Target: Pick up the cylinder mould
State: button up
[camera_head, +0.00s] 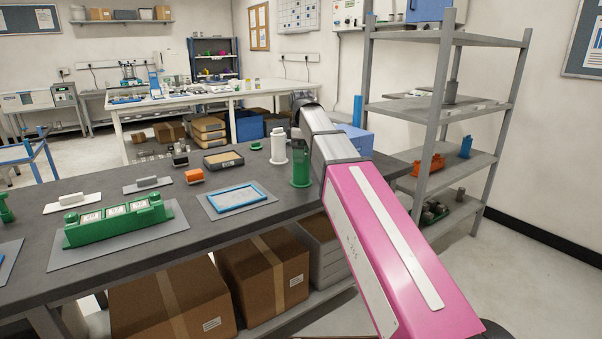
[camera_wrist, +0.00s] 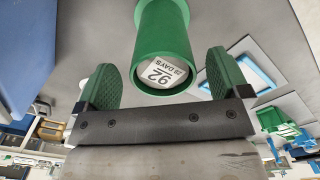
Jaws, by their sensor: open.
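The green cylinder mould (camera_head: 300,168) stands upright on the dark bench top, right beside my arm in the head view. In the wrist view the mould (camera_wrist: 163,35) is large at the top centre, with a tag reading "92, 28 days" showing in its open end. My gripper (camera_wrist: 164,80) is open, with one green-padded finger on each side of the mould's near end in the picture. I see gaps between the pads and the mould. I cannot tell how deep the mould is between them. The fingers are hidden in the head view.
A white cylinder (camera_head: 277,146) stands close behind the mould. A blue-rimmed tray (camera_head: 238,208) and a green three-part mould (camera_head: 118,221) lie to the left on the bench. A grey shelf rack (camera_head: 437,107) stands to the right of my arm.

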aim_at(301, 168)
notch_tip(301, 168, down, 4)
jog(key=shift+s+a+r, duration=0.1)
jog(key=shift+r, duration=0.15)
jog(key=shift+c, duration=0.2)
jog(key=c, duration=1.1)
jog(key=shift+o, duration=0.2)
jog(key=shift+r, duration=0.1)
